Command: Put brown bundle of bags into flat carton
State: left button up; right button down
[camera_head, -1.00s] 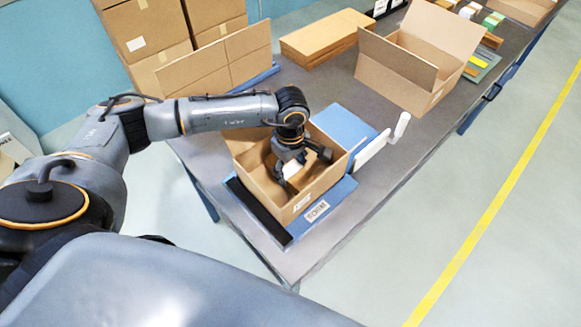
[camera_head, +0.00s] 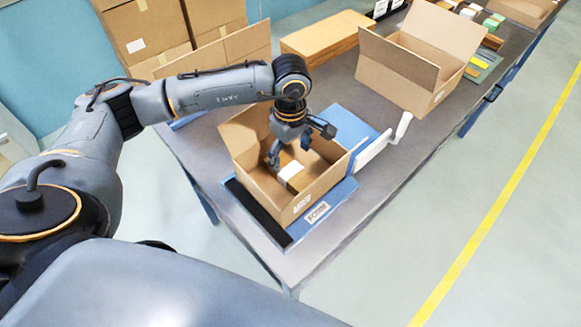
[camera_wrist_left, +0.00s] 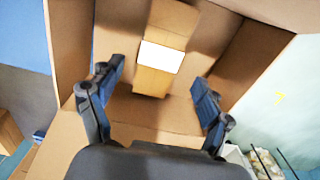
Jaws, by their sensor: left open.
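The brown bundle of bags (camera_head: 290,175), with a white band or label around it, lies inside an open carton (camera_head: 301,203) on the bench's near end. It also shows in the left wrist view (camera_wrist_left: 151,82), resting on the carton floor. I take this low-walled box as the flat carton. My left gripper (camera_head: 290,150) is open just above the bundle, its fingers (camera_wrist_left: 157,92) spread wide on either side and apart from it. My right gripper is not in view.
The carton sits on a blue stand (camera_head: 345,190) with a white handle (camera_head: 402,127). A larger open carton (camera_head: 400,75) stands farther back on the bench. Flat cardboard (camera_head: 325,38) lies beside it. Stacked boxes (camera_head: 145,35) stand at the back left.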

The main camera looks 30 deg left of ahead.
aim_at(290, 170)
pick_arm(q)
notch_tip(290, 170, up, 6)
jog(key=shift+f+b, duration=0.25)
jog(key=shift+b, duration=0.2)
